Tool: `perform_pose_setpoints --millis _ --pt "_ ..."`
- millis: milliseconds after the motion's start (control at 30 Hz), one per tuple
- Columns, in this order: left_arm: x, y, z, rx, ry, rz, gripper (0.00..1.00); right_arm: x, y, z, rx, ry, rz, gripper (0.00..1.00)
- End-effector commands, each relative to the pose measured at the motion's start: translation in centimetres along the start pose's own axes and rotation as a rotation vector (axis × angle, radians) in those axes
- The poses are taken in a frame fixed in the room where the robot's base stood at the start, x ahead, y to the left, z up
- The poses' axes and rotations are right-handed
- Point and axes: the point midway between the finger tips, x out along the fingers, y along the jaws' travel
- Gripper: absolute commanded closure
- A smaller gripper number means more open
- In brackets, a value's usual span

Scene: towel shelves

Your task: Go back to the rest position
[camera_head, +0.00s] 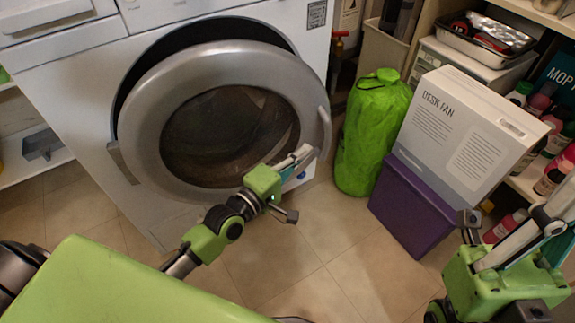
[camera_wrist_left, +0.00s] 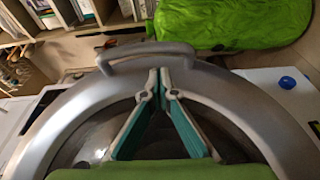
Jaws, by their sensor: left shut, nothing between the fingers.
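The washing machine (camera_head: 75,100) stands at the left. Its round grey door (camera_head: 150,125) stands ajar, with a dark gap along its upper left edge. The door handle (camera_head: 325,132) is on the right rim and also shows in the left wrist view (camera_wrist_left: 150,53). My left gripper (camera_head: 308,153) is in front of the door's lower right rim, shut and empty. In the left wrist view its fingertips (camera_wrist_left: 160,75) meet just below the handle; I cannot tell whether they touch the door. My right gripper (camera_head: 548,215) is at the lower right, partly cut off, and its opening is unclear.
A green bag (camera_head: 375,130) stands right of the machine. A desk fan box (camera_head: 465,130) rests on a purple bin (camera_head: 410,205). Shelves with bottles (camera_head: 552,178) line the right side, near my right arm. The tiled floor (camera_head: 320,240) is clear in the middle.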

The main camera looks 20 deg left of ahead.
Motion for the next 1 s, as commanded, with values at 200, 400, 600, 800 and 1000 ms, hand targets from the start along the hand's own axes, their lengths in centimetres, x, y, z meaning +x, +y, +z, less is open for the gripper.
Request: perform_pose_setpoints --millis 200,400,600,800,1000 --pt "-4.8 -0.1 0.1 0.002 -0.002 -0.004 1.00 0.0 0.0 0.0 0.001 -0.002 0.001 1.00" --pt "-7.3 -0.1 0.1 0.000 -0.001 -0.001 1.00 -0.1 0.0 0.1 0.001 -0.002 0.001 1.00" --pt "-7.9 0.0 0.1 0.000 -0.001 0.001 1.00 -0.1 0.0 0.1 0.001 -0.003 0.001 1.00" --pt "-7.6 2.7 0.6 0.086 0.017 0.083 1.00 -0.1 0.0 0.1 0.001 -0.003 0.001 1.00" --pt "-8.9 15.1 2.7 0.495 0.188 0.436 1.00 -0.1 0.0 0.1 0.001 -0.003 0.001 1.00"
